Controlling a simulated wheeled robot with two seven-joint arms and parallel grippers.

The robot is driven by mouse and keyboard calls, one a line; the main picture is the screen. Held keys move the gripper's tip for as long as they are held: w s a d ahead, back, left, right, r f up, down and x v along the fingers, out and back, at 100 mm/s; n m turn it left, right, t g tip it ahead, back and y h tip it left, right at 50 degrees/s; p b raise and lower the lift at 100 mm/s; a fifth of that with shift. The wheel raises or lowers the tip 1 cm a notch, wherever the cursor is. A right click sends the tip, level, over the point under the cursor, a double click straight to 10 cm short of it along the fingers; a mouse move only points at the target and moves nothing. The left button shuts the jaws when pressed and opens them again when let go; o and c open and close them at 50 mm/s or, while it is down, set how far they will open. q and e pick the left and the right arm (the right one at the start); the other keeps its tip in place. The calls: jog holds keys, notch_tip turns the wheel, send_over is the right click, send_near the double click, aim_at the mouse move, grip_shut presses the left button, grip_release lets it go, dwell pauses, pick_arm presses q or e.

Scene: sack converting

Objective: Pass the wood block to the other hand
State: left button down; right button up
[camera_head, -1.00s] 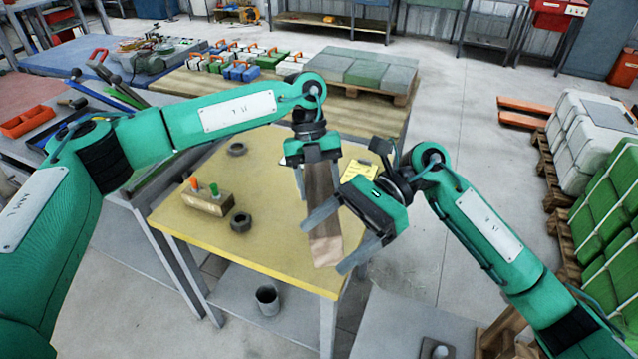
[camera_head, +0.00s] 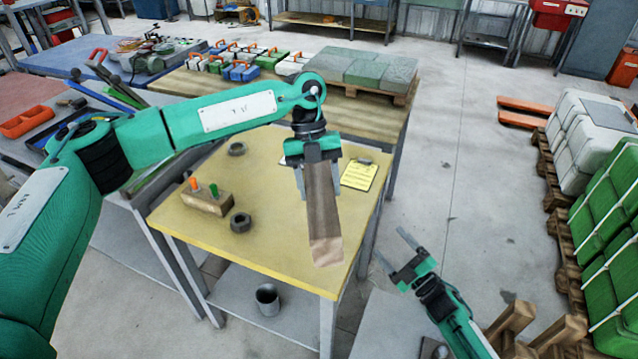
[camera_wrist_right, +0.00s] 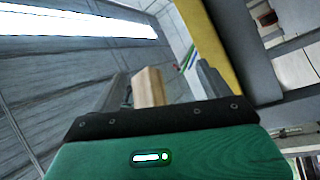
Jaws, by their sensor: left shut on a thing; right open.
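The long brown wood block (camera_head: 323,222) extends from my left gripper (camera_head: 319,180) down and toward the camera, in front of the yellow table. My left gripper is shut on its upper end. My right gripper (camera_head: 391,247) is open and empty, low to the right of the block and clear of it, beyond the table's right edge. In the right wrist view the block (camera_wrist_right: 149,88) shows in the gap between my open right fingers (camera_wrist_right: 160,90), beyond them and not gripped.
The yellow table (camera_head: 275,265) holds a wooden holder (camera_head: 207,203) with two coloured pegs, dark rings (camera_head: 241,222) and a clipboard with yellow paper (camera_head: 359,175). A grey bin (camera_head: 267,300) stands under it. Wooden posts (camera_head: 510,325) stand at lower right. Open floor lies right of the table.

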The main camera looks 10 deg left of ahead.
pick_arm(q)
jog(key=shift+r, duration=0.1)
pick_arm(e)
jog(key=s+d+f+m+h, duration=0.3)
jog(key=f+m+h, duration=0.1)
jog(key=f, duration=0.6)
jog(key=s+d+f+m+h, duration=0.3)
jog(key=f+m+h, duration=0.1)
jog(key=f, duration=0.5)
jog(key=s+d+f+m+g+h, duration=0.2)
jog(key=s+f, duration=0.4)
jog(key=f, duration=0.2)
jog(key=s+d+f+m+g+h, duration=0.2)
jog(key=s+d+f+m, duration=0.1)
jog(key=s+f, duration=0.45)
jog(key=s+d+f+m+g+h, duration=0.1)
jog(key=s+f+m+g, duration=0.2)
jog(key=s, duration=1.5)
jog(key=s+d+f+m+g+h, duration=0.1)
jog(key=s+f+g, duration=0.5)
jog(key=s+f, duration=0.7)
jog(key=s+m, duration=0.1)
jog(key=s, duration=0.4)
jog(key=shift+d+m+g, duration=0.35)
jog(key=shift+m+g, duration=0.05)
jog(key=shift+s+r, duration=0.1)
